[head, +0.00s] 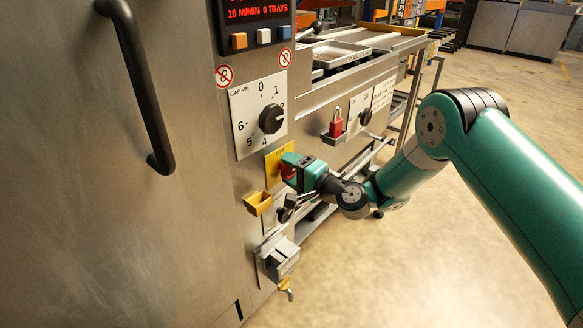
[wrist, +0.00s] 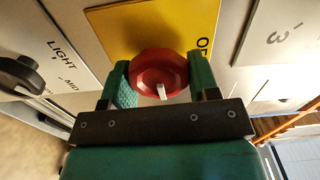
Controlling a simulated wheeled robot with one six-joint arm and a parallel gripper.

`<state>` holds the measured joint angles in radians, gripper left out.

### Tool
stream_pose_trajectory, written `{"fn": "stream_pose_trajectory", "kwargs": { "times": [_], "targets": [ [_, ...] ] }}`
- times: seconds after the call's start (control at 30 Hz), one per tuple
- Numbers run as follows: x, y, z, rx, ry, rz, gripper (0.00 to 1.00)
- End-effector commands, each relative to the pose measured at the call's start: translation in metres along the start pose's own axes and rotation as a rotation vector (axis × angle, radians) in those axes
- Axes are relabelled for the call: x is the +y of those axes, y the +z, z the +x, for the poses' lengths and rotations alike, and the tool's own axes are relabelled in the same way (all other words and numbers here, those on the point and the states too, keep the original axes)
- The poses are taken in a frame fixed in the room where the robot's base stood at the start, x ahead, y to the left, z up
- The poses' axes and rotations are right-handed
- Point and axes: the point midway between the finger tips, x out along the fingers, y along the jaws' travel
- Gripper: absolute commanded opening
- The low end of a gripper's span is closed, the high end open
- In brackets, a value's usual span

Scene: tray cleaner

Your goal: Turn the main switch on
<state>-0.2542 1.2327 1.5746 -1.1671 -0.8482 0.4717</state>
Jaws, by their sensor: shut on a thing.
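The main switch is a red round knob (wrist: 160,73) on a yellow plate (wrist: 130,25) in the wrist view. A white mark shows on its side nearest my gripper. Letters reading "OF", partly cut off, stand on the plate to its right. My gripper (wrist: 161,82) has one green finger on each side of the knob and is shut on it. In the head view, the yellow plate (head: 273,168) is on the steel machine front, and my gripper (head: 287,168) covers most of the red knob there.
A black gap dial (head: 271,119) is above the yellow plate. A yellow holder (head: 258,203) and a grey box (head: 280,260) stick out below. A red padlock (head: 336,123) sits to the right. A black door handle (head: 145,90) is at the left. Open floor lies right.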

Motion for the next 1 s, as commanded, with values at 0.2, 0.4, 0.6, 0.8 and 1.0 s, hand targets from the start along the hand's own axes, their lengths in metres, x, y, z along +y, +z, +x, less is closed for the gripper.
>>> {"fn": "stream_pose_trajectory", "kwargs": {
  "times": [0.2,0.4,0.6,0.8,1.0],
  "targets": [
    [0.0015,0.0021,-0.0002,-0.005,0.004,0.054,0.31],
    [0.0018,0.0021,-0.0002,-0.005,0.004,0.066,0.31],
    [0.0019,0.0021,-0.0002,-0.005,0.004,0.066,0.31],
    [0.0017,0.0016,-0.0002,-0.004,0.003,0.065,0.79],
    [0.001,0.0004,-0.0004,-0.001,0.002,0.063,0.79]
  ]
}}
